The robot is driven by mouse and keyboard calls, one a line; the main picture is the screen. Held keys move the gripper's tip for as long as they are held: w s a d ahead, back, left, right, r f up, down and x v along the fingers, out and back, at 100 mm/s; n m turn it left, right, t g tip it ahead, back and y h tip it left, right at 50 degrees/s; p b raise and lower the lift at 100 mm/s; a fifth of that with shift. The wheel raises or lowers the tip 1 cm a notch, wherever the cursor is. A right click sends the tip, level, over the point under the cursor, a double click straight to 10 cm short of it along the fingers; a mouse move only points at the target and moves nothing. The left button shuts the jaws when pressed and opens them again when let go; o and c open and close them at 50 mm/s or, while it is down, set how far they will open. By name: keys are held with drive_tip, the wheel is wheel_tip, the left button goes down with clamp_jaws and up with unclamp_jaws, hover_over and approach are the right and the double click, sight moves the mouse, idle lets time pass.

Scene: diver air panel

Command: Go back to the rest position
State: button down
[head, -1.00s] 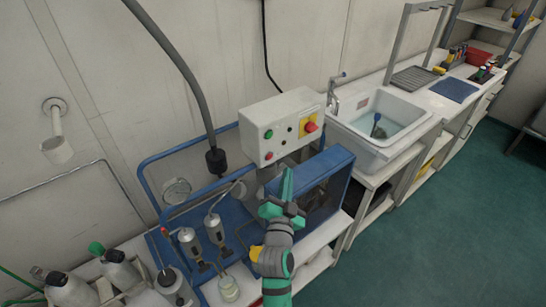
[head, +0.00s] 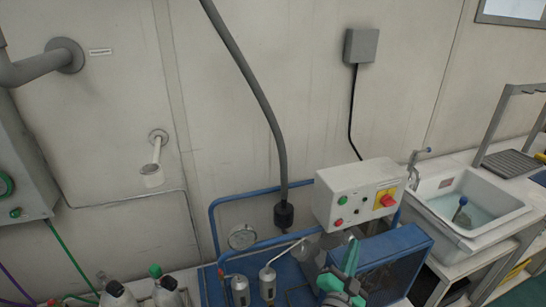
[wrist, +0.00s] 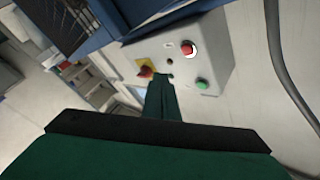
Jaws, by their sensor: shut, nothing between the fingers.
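My gripper (head: 352,250) is green, with its fingers together and nothing between them. In the head view it points up at the lower front of a pale control box (head: 335,205), and I cannot tell how large the gap is. My arm runs out of the bottom of the picture. In the wrist view the closed fingers (wrist: 162,98) stand in front of the box face (wrist: 222,72), near a red knob on a yellow plate (wrist: 146,69), a red button (wrist: 189,48) and a green button (wrist: 202,83).
A blue frame (head: 213,228) with a gauge (head: 242,237) and metal cylinders (head: 267,282) is left of my gripper. A blue housing (head: 410,245) is close on the right, then a sink (head: 500,190). A thick hose (head: 262,105) hangs behind. The wall above the box is mostly bare.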

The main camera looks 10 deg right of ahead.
drive_tip(key=s+a+f+n+t+y, duration=0.1)
drive_tip(key=s+a+f+n+y, duration=0.2)
drive_tip(key=s+a+f, duration=0.35)
drive_tip(key=s+a+f+n+y, duration=0.2)
drive_tip(key=s+a+f+n, duration=0.1)
drive_tip(key=a, duration=0.6)
drive_tip(key=s+a+f+n+t+y, duration=0.1)
drive_tip(key=s+a+f+n+y, duration=0.3)
drive_tip(key=a, duration=0.4)
drive_tip(key=s+a+n+y, duration=0.1)
drive_tip(key=s+a+n, duration=0.1)
drive_tip(key=s+a, duration=0.2)
drive_tip(key=s+a+n+g+y, duration=0.1)
drive_tip(key=s+a, duration=0.3)
drive_tip(key=s, duration=0.6)
drive_tip(key=s+a+n+y, duration=0.1)
drive_tip(key=s+a+n, duration=0.1)
drive_tip(key=s+a, duration=0.2)
drive_tip(key=s, duration=0.3)
drive_tip(key=shift+s+n+y, duration=0.25)
drive_tip(key=shift+n+y, duration=0.05)
drive_tip(key=shift+y, duration=0.1)
drive_tip(key=shift+a+r, duration=0.1)
